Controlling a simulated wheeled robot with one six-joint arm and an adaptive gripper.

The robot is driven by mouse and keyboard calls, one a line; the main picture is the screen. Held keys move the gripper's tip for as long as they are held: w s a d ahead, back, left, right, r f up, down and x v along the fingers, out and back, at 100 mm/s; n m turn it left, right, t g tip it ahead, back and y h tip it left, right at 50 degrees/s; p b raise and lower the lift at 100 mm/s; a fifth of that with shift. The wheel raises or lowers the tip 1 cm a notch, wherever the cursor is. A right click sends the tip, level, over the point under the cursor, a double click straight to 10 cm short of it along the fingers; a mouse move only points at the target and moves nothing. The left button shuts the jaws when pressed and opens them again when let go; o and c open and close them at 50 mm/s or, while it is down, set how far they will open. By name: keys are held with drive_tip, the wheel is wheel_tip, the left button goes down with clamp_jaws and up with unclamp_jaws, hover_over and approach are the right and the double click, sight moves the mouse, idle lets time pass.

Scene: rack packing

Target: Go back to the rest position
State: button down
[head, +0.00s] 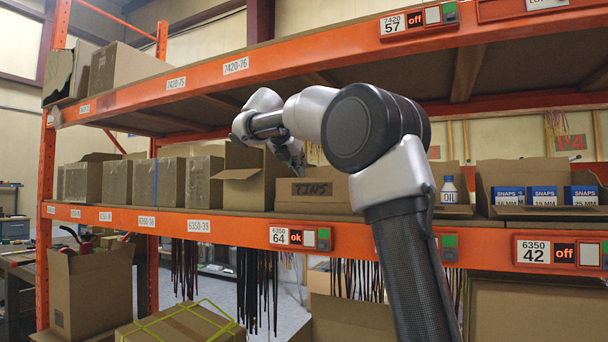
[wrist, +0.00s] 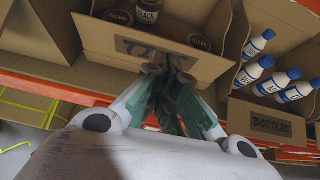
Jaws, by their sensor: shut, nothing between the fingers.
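My gripper (head: 294,160) is at the front of the middle shelf, above the cardboard box marked TINS (head: 312,190). In the wrist view my gripper (wrist: 168,72) is shut and empty, its fingertips in front of the TINS box (wrist: 110,42). I cannot tell whether they touch its front wall. Several dark tins (wrist: 120,17) stand inside that box. My arm reaches in from the right in the head view and hides part of the shelf.
A box marked BOTTLES (wrist: 268,122) holds several blue-capped bottles to the right. Snaps boxes (head: 543,194) and an oil bottle (head: 449,190) stand further right. The orange upper beam (head: 290,62) runs above the arm. Open boxes (head: 82,290) stand below on the left.

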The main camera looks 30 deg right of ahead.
drive_tip(key=w+d+r+v, duration=0.1)
drive_tip(key=v, duration=0.6)
drive_tip(key=s+a+f+m+g+y, duration=0.1)
drive_tip(key=s+a+f+m+y, duration=0.1)
drive_tip(key=f+m, duration=0.55)
drive_tip(key=s+a+f+m+g+y, duration=0.15)
drive_tip(key=f+m, duration=0.35)
drive_tip(key=f, duration=0.5)
drive_tip(key=s+f+m+y, duration=0.2)
drive_tip(key=s+f+m, duration=0.2)
drive_tip(key=s+f, duration=0.3)
drive_tip(key=s+d+f+m+y, duration=0.1)
drive_tip(key=s+f+m, duration=0.3)
drive_tip(key=s, duration=1.1)
drive_tip(key=s+d+f+m+y, duration=0.1)
drive_tip(key=s+f+m, duration=0.4)
drive_tip(key=s+f, duration=0.5)
drive_tip(key=shift+s+f+y, duration=0.2)
drive_tip(key=shift+s+y, duration=0.65)
drive_tip(key=shift+s, duration=0.1)
drive_tip(key=shift+d, duration=0.1)
